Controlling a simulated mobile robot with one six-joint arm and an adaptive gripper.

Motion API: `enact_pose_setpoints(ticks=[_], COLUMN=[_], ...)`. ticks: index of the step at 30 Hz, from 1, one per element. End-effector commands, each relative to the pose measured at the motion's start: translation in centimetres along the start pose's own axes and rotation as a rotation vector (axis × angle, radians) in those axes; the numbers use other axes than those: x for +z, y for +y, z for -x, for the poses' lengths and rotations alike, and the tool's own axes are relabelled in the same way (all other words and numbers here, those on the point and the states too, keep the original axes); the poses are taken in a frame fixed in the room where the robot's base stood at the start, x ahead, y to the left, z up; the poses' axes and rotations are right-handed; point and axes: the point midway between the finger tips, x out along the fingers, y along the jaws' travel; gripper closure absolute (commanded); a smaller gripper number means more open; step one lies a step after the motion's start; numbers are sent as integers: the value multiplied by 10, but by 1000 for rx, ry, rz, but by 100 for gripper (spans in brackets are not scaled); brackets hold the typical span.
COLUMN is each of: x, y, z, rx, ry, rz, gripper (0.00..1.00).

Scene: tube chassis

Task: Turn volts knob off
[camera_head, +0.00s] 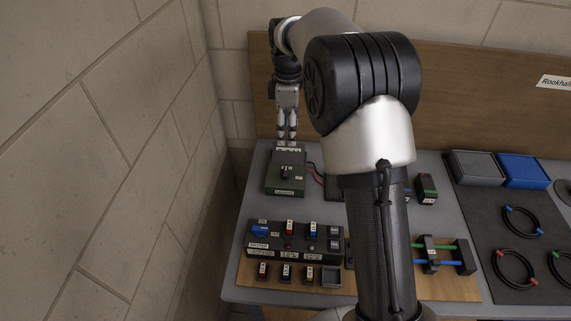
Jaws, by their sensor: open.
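A green instrument box (271,184) stands at the back left of the grey bench. It has a grey upper part (290,157) and a pale label on its front edge. A small dark knob-like part (286,171) sits on its green face. I cannot read its markings or tell its setting, nor be sure it is the volts knob. My gripper (287,136) points down just above the far end of this box, with its fingertips slightly apart and nothing seen between them. I cannot tell whether the fingertips touch the box.
A black panel (262,252) with red and blue parts lies nearer on a wooden board (460,287). A brick wall (110,150) rises close on the left. Grey (477,167) and blue (524,170) trays and cable loops (523,221) lie right. My arm hides the bench's middle.

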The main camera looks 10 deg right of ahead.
Motion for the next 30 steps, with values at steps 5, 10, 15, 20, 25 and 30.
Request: enact_pose_setpoints(ticks=[5,10,15,20,25,30], x=[0,0,0,0,0,0], y=[-2,-2,-2,-1,-1,-1], z=[-32,-70,-107,-138,-159,-168], rx=[-5,-5,-5,-3,-2,-1], ry=[-2,-2,-2,-1,-1,0], rz=[-2,-2,-3,-3,-3,-3], gripper=[43,43,43,43,43,43])
